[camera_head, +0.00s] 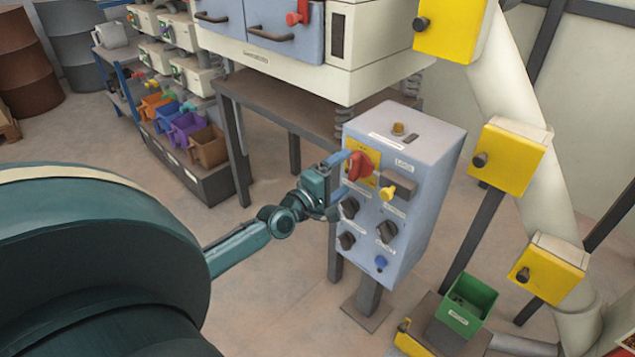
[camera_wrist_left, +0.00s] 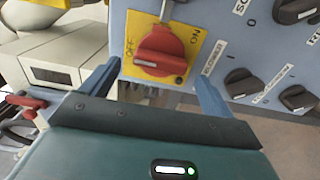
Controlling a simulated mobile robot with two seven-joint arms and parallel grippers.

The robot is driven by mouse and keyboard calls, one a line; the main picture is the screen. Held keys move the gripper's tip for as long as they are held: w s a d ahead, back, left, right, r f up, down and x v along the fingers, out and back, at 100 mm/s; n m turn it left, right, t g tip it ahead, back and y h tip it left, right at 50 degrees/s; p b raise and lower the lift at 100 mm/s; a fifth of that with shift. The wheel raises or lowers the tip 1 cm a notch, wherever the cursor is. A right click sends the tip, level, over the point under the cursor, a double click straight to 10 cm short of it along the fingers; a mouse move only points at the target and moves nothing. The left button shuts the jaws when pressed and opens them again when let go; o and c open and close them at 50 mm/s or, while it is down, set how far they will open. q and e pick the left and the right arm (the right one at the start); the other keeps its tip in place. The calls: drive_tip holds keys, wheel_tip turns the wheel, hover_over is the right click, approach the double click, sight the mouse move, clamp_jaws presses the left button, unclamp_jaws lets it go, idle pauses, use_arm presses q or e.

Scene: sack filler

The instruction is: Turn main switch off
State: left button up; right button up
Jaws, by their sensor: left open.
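The main switch, a red rotary knob (camera_head: 360,166) on a yellow plate, sits on the front of a grey-blue control box (camera_head: 425,160). In the left wrist view the red knob (camera_wrist_left: 160,52) shows large, with OFF lettered to its left and ON to its right on the yellow plate (camera_wrist_left: 197,28). My left gripper (camera_head: 347,172) is open in front of the plate. In the left wrist view its two blue fingers stand apart, one on each side of the knob. I cannot tell whether either finger touches it. My right gripper is not in view.
Black knobs (camera_head: 387,231), a yellow knob (camera_head: 388,192) and a blue button (camera_head: 381,262) are close by on the same panel. A large cabinet (camera_head: 370,50) stands behind. Yellow boxes (camera_head: 506,157) line a pale pipe at right. A green bin (camera_head: 466,305) is low at right.

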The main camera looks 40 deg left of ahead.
use_arm(q)
drive_tip(key=s, duration=1)
drive_tip(key=shift+s+a, duration=0.2)
drive_tip(key=shift+a, duration=0.2)
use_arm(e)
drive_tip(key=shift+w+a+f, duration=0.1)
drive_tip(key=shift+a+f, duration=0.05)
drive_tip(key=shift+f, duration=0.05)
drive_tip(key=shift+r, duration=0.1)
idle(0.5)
use_arm(q)
drive_tip(key=shift+c, duration=0.6)
